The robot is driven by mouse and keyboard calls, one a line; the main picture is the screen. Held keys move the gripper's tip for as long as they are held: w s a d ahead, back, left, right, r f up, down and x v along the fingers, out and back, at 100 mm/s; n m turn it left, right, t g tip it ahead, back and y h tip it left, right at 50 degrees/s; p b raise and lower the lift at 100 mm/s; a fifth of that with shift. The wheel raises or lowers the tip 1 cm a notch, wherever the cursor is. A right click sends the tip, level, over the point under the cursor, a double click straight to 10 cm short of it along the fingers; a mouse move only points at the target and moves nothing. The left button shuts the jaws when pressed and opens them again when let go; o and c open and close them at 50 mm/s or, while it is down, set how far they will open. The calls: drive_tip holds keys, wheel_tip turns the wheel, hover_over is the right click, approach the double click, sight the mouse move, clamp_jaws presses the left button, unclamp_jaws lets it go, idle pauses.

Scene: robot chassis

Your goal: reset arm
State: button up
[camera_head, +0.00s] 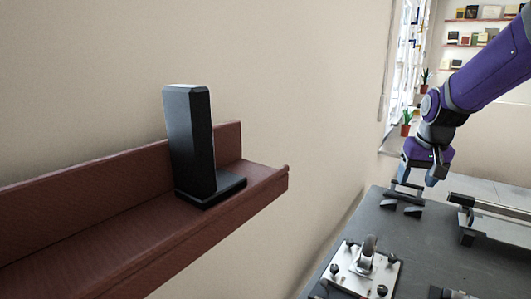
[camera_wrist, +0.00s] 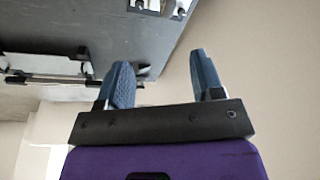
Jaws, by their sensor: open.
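My gripper (camera_head: 403,209) hangs at the end of my purple arm on the right of the head view, over or just beside the far end of my dark chassis top. In the wrist view my gripper (camera_wrist: 160,75) shows two blue-grey fingers spread apart, with nothing between them. The fingers point toward the chassis edge and the plain wall.
A red-brown shelf (camera_head: 265,184) on the left wall bears a black upright object (camera_head: 190,140) on a flat base. Far right, potted plants (camera_head: 406,123) and wall shelves with small items (camera_head: 478,42) show in the distance. The wall between is bare.

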drive_tip(key=s+a+r+t, duration=0.1)
drive_tip(key=s+a+r, duration=0.1)
drive_tip(key=s, duration=0.7)
drive_tip(key=s+a+r+n, duration=0.1)
drive_tip(key=s+a+r, duration=0.1)
drive_tip(key=s, duration=0.7)
drive_tip(key=s+a+r+n+t, duration=0.1)
drive_tip(key=s+a+r, duration=0.1)
drive_tip(key=s, duration=0.6)
drive_tip(key=shift+s+r+t, duration=0.3)
drive_tip(key=shift+s+r, duration=0.1)
drive_tip(key=shift+r, duration=0.35)
drive_tip(key=shift+w, duration=0.15)
